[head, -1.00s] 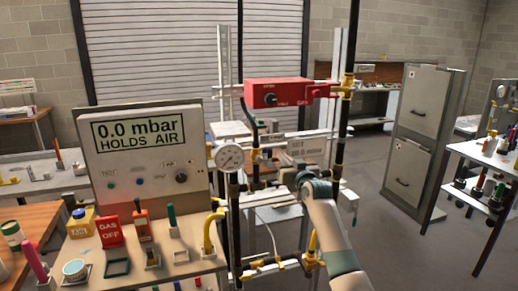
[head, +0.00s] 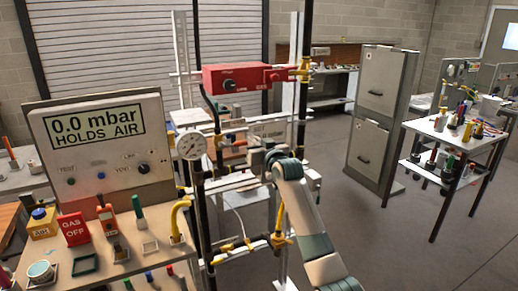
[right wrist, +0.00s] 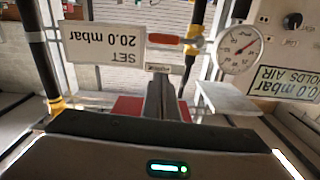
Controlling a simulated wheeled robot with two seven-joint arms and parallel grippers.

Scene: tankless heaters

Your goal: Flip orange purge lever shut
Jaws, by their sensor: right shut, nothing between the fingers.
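The orange-red purge lever (right wrist: 165,39) lies level in the upside-down right wrist view, its brass end beside the pressure gauge (right wrist: 240,48). A small label under it seems to read PURGE. In the head view an orange piece that looks like this lever (head: 239,143) shows right of the gauge (head: 192,146). My right gripper (right wrist: 162,88) is shut and empty, its fingers pointing towards the lever with a visible gap in the picture; contact cannot be told. In the head view its fingers are mostly hidden by my wrist. My left gripper is out of view.
A white SET 20.0 mbar plate (right wrist: 103,43) is close beside the lever. A red box (head: 236,79) hangs above on black pipes. The panel reading 0.0 mbar HOLDS AIR (head: 97,140) stands left. Yellow-handled piping (head: 277,240) lies below.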

